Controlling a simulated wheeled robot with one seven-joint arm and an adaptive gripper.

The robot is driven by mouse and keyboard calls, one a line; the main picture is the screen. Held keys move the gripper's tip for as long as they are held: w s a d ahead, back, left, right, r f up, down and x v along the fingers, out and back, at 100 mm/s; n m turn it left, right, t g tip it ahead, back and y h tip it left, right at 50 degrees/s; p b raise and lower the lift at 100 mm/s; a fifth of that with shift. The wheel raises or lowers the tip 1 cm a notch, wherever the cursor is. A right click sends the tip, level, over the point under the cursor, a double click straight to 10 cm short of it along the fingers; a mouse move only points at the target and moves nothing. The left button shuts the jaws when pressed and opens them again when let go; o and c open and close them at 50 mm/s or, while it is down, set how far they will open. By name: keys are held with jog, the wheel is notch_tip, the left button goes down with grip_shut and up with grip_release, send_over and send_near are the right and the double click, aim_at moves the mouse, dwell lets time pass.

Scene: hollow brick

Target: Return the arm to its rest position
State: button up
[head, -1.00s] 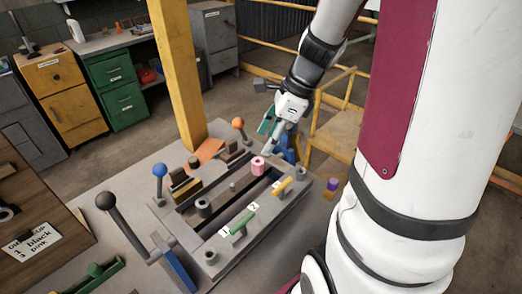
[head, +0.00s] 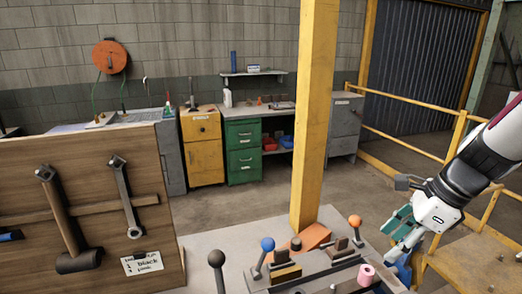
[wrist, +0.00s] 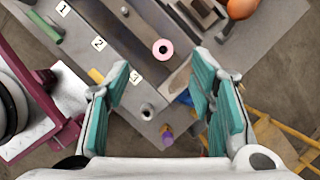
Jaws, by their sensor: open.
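My gripper (head: 402,235) is at the right of the head view, above the right end of the workbench, at the end of my white arm. In the wrist view my gripper (wrist: 168,100) shows two teal-padded fingers spread apart with nothing between them. A pink ring-shaped piece (wrist: 163,50) stands on the grey fixture beyond the fingertips, apart from them. It also shows in the head view (head: 366,274), left of and below my gripper.
A yellow post (head: 315,120) rises behind the bench. Lever knobs, one blue (head: 268,243) and one orange (head: 355,220), stick up from the fixture. A wooden tool board (head: 90,200) stands at left. Yellow railings (head: 410,140) run behind my arm.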

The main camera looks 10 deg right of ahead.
jog(key=s+a+r+n+t+h, duration=0.1)
jog(key=s+a+r+n, duration=0.4)
jog(key=n, duration=0.7)
jog(key=s+a+r+n+t+h, duration=0.1)
jog(key=s+a+r+n+h, duration=0.1)
jog(key=s+a+r+n, duration=0.3)
jog(key=shift+s+a+r+n+t, duration=0.55)
jog(key=shift+a+n, duration=1.4)
jog(key=shift+n, duration=1.85)
jog(key=shift+s+f, duration=0.15)
jog(key=shift+f, duration=0.05)
